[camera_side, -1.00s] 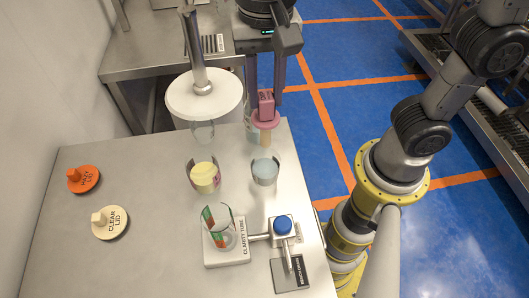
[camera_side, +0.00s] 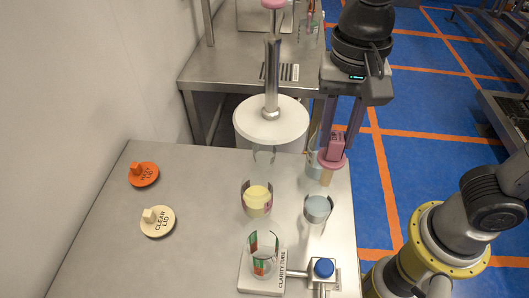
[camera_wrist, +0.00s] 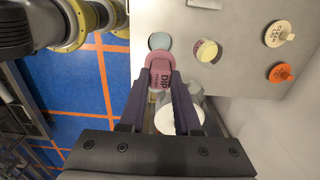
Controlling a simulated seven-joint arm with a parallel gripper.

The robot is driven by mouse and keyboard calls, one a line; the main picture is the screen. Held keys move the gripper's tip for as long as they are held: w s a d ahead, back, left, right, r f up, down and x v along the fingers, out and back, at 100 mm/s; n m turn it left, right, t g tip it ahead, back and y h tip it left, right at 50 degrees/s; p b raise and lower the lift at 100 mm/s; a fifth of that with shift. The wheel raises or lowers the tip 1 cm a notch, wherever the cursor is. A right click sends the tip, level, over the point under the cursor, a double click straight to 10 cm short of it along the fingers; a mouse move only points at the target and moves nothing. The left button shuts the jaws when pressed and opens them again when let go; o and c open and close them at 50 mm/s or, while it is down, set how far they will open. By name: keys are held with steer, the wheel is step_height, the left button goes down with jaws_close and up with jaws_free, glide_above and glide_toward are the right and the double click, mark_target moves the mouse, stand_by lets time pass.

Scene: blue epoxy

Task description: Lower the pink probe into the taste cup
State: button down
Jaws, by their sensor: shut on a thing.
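My gripper (camera_side: 338,146) is shut on the pink probe (camera_side: 334,156), which has a pink flange and a tan tip pointing down. The wrist view shows the pink probe (camera_wrist: 160,78), marked "DIP", between both fingers of my gripper (camera_wrist: 160,92). In the side view the tip appears above and behind a clear cup with pale blue contents (camera_side: 317,208); this cup also shows in the wrist view (camera_wrist: 159,40). A cup with yellow contents (camera_side: 257,198) stands to its left. No label shows which one is the taste cup. The exact gap below the tip cannot be told.
A clear vessel (camera_side: 313,160) stands beside the probe, partly hidden. A white round-topped container (camera_side: 268,122) is behind. The clarity tube (camera_side: 264,262) and blue button (camera_side: 324,267) are in front. An orange lid (camera_side: 143,174) and cream lid (camera_side: 157,222) lie left, with bare metal table around them.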

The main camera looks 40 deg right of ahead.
steer(key=shift+w, duration=0.1)
steer(key=w+d+f, duration=0.1)
steer(key=w+f, duration=0.1)
steer(key=w, duration=1.6)
steer(key=shift+w, duration=0.4)
steer(key=shift+f, duration=5.15)
stand_by(0.5)
